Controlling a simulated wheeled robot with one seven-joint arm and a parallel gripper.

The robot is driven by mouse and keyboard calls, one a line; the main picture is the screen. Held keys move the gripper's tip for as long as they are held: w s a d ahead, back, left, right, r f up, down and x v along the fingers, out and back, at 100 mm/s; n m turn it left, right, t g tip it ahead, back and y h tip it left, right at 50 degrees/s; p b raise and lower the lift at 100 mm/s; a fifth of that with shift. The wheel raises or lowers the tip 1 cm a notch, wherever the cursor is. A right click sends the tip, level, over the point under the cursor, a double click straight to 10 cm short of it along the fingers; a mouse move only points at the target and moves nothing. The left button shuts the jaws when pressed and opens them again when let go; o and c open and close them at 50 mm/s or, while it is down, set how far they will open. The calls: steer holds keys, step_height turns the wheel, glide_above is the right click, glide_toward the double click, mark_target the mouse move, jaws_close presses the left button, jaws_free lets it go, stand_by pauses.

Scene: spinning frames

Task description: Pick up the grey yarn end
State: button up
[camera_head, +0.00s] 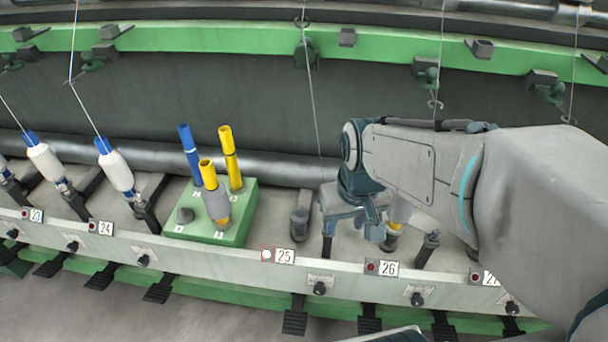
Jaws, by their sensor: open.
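A thin grey yarn (312,90) hangs from the guide above position 25 and slants down towards my gripper. Its lower end is too fine to make out. My gripper (352,232) is open, pointing down just right of the empty spindle (299,223) at position 25. I see nothing between its fingers. A yellow tube wound with grey yarn (216,204) stands at the front of the green block. Another bobbin with grey yarn (401,211) is right of my gripper, partly hidden by my arm.
The green block (240,222) also holds a blue tube (189,153), a bare yellow tube (230,157) and a short grey peg. White bobbins (116,169) stand at the left. The numbered front rail (215,250) runs below. Other yarns hang at left and right. My arm covers the right side.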

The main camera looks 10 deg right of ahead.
steer(key=w+n+g+p, duration=0.2)
steer(key=w+n+p, duration=0.1)
steer(key=w+p, duration=0.75)
steer(key=f, duration=0.5)
steer(key=w+f, duration=0.1)
steer(key=f, duration=0.2)
steer(key=shift+d+f, duration=0.2)
steer(key=shift+f, duration=0.1)
steer(key=shift+s+f, duration=0.15)
steer(key=shift+f, duration=1.15)
steer(key=shift+s+f, duration=0.1)
steer(key=shift+f, duration=1.2)
steer(key=c, duration=0.8)
